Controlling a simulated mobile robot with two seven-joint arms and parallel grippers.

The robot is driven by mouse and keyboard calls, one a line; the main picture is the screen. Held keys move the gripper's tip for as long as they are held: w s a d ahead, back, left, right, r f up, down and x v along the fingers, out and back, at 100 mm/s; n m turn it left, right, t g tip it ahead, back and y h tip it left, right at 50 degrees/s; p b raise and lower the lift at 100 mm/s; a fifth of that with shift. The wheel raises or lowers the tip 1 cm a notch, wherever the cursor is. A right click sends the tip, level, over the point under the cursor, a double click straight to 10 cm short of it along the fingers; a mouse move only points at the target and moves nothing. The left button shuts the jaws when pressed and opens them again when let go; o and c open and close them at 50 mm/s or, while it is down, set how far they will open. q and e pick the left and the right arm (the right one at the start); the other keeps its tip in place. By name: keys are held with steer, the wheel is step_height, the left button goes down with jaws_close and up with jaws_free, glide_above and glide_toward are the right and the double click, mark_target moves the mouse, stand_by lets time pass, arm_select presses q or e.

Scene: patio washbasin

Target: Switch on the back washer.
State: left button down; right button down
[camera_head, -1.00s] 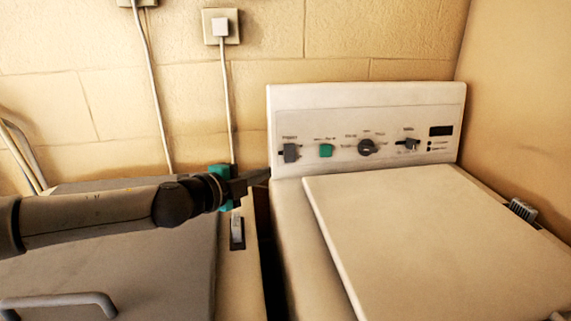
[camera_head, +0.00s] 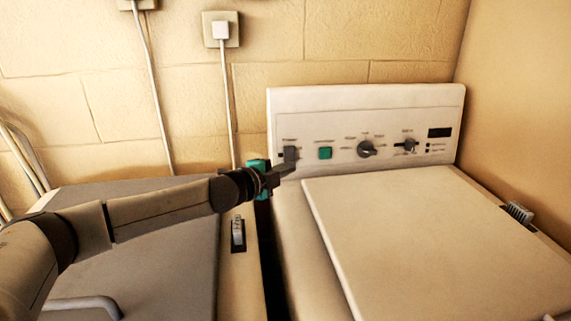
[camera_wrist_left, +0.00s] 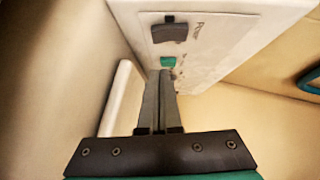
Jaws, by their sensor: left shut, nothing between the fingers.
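The back washer (camera_head: 430,225) is the white machine on the right, with an upright control panel (camera_head: 368,104). I cannot tell whether the tips touch the panel. My right gripper is not in view.
A second machine with a grey lid (camera_head: 160,250) and a rocker switch (camera_head: 238,233) stands to the left, past a narrow dark gap. A wall socket with a plug (camera_head: 220,30) and cable is behind. A tan wall (camera_head: 515,110) closes off the right side.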

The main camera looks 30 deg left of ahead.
mark_target(290, 155)
arm_select(q)
steer(key=shift+w+a+f, duration=0.2)
steer(key=shift+w+a, duration=0.15)
steer(key=shift+w, duration=0.25)
steer(key=shift+w+a+f, duration=0.25)
steer(key=shift+w+a, duration=0.15)
steer(key=shift+w, duration=0.15)
steer(key=shift+w+a+f, duration=0.2)
steer(key=shift+w+a, duration=0.15)
steer(key=shift+w, duration=0.25)
steer(key=shift+w+a+f+b, duration=0.15)
steer(key=shift+f+b, duration=0.25)
steer(key=shift+b, duration=0.8)
steer(key=shift+r, duration=0.25)
